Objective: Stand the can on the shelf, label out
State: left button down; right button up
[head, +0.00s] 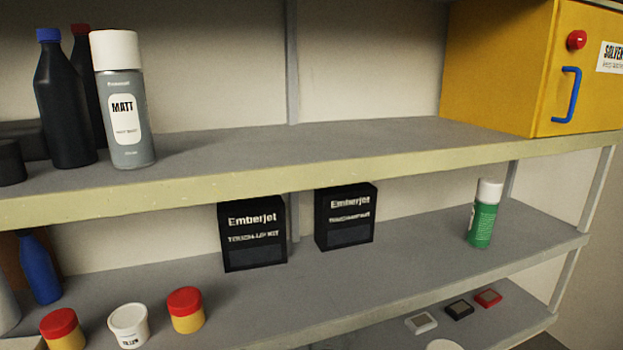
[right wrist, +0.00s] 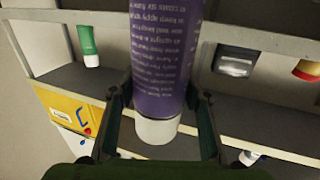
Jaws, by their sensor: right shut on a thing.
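In the right wrist view, which shows the shelves upside down, my right gripper (right wrist: 161,100) is shut on a purple spray can (right wrist: 158,65) with a white cap. The cap end points the same way as the cap of the green can on the shelf, so the can looks upright. Small lines of print on the purple side face the wrist camera; no large name or logo shows there. The far side is hidden. The shelf unit (head: 330,135) fills the head view. Neither gripper shows in the head view, and my left gripper is in no view.
On the upper shelf stand a grey MATT can (head: 126,130), dark bottles (head: 65,110) and a yellow cabinet (head: 500,60), with clear room between can and cabinet. Below are two black Emberjet boxes (head: 253,255) (head: 346,235), a green can (head: 482,225) and several tubs (head: 186,315).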

jog(key=s+f+h, duration=0.1)
jog(key=s+f, duration=0.2)
jog(key=s, duration=0.3)
jog(key=shift+s+a+f+m, duration=0.3)
jog(key=shift+s, duration=0.05)
jog(key=shift+w+f, duration=0.1)
notch_tip(320, 180, down, 5)
jog(key=b, duration=0.5)
jog(key=shift+f, duration=0.15)
